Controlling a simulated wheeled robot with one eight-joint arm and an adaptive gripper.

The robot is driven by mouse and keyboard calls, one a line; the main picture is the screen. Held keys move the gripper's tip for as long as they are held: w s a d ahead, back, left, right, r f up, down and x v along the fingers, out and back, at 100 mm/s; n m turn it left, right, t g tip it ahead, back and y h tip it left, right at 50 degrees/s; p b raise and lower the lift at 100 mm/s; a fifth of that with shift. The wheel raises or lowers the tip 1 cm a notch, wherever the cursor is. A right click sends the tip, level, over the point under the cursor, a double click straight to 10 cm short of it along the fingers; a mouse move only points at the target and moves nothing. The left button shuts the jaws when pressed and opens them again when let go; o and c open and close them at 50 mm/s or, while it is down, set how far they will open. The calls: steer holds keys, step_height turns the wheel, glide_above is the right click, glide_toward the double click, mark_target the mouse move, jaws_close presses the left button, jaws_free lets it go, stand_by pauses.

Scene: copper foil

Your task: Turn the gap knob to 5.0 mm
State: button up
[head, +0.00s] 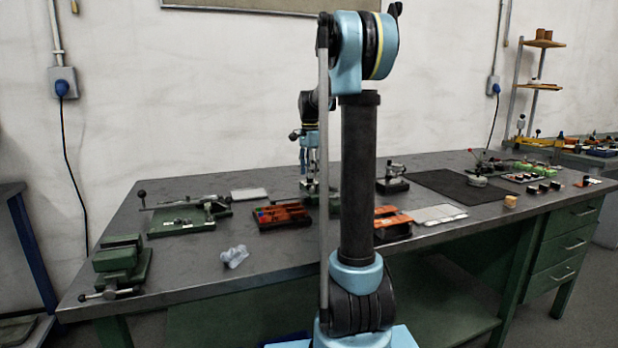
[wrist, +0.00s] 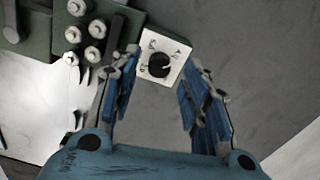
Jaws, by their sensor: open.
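In the wrist view, the gap knob (wrist: 158,65) is a small round black knob on a square white dial plate with dark marks (wrist: 150,42). The marks are too small to read, so I cannot tell the setting. My gripper (wrist: 160,88) is open, its blue fingers on either side of the dial plate, with the knob between and slightly beyond the fingertips. Nothing is held. In the head view, my gripper (head: 309,185) is small and points down over the bench, partly beside my arm column; the knob cannot be made out there.
Next to the dial plate is a green block with several silver round-headed bolts (wrist: 94,29), close to the left finger. A white sheet (wrist: 40,100) lies at left. Bare grey bench (wrist: 240,40) is at right. The head view shows a green vise (head: 122,262) and a red tray (head: 283,215).

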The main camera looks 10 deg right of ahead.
steer(key=shift+f, duration=1.05)
jaws_close()
steer(key=shift+n, duration=0.3)
